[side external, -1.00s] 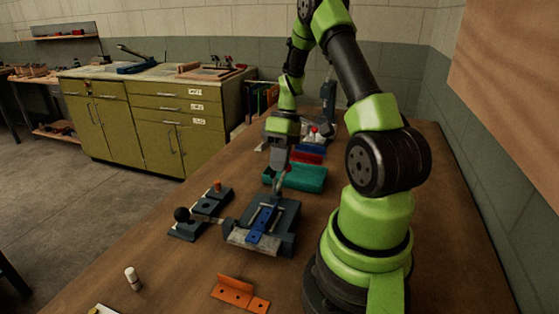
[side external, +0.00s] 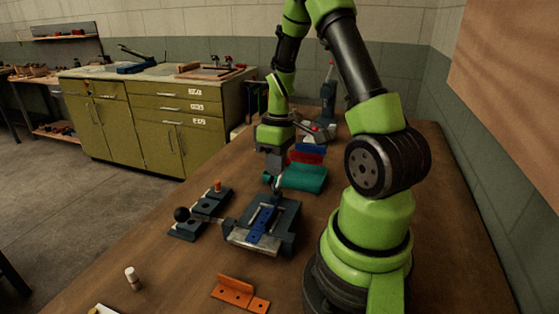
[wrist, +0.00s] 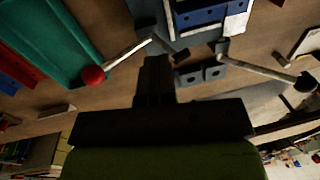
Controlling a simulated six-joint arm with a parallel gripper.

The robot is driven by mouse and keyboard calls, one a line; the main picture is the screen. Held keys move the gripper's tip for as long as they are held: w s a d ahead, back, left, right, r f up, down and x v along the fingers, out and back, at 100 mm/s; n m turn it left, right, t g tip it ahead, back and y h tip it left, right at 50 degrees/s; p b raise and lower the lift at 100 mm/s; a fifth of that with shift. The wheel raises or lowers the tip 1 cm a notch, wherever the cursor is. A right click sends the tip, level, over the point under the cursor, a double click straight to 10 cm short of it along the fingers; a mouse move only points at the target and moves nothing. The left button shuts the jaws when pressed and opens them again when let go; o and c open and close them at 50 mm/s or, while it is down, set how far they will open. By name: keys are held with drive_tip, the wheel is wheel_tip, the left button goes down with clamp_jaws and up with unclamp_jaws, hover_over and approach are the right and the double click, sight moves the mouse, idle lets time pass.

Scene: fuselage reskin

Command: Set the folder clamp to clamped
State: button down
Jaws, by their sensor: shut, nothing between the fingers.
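The folder (side external: 287,232) is a dark grey bench tool with a blue strip (side external: 262,225) on it; it also shows at the top of the wrist view (wrist: 180,40). In the wrist view, a metal lever (wrist: 125,53) with a red ball knob (wrist: 93,75) runs from the folder out to the left. A second lever (wrist: 262,68) with a black ball (wrist: 305,83) runs out to the right. My gripper (side external: 276,185) is shut and empty, above the folder's far edge. In the wrist view its fingers (wrist: 156,66) point between the two levers, apart from the red knob. The red knob is hidden in the side view.
A teal block (side external: 305,178) lies just behind the folder, with blue and red pieces (side external: 305,154) beyond. A dark plate with an orange peg (side external: 217,187) stands at left. An orange angle bracket (side external: 240,293) and a white cylinder (side external: 133,279) lie in front.

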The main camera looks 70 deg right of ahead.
drive_tip(key=shift+a+f, duration=0.1)
drive_tip(key=shift+a, duration=0.95)
drive_tip(key=shift+a+f, duration=0.25)
drive_tip(key=shift+a, duration=0.3)
drive_tip(key=shift+a+f, duration=0.25)
drive_tip(key=shift+a, duration=0.3)
drive_tip(key=shift+a+f, duration=0.2)
drive_tip(key=shift+a, duration=0.15)
drive_tip(key=shift+a+f+h, duration=0.3)
drive_tip(key=shift+a+h, duration=0.05)
drive_tip(key=shift+h, duration=0.35)
drive_tip(key=shift+a+f, duration=0.1)
drive_tip(key=shift+f, duration=0.1)
drive_tip(key=shift+a+f, duration=0.2)
drive_tip(key=shift+f, duration=0.05)
drive_tip(key=shift+r, duration=0.1)
drive_tip(key=a+r, duration=0.6)
drive_tip(key=r, duration=0.4)
drive_tip(key=shift+s+a, duration=0.15)
drive_tip(key=shift+a, duration=0.05)
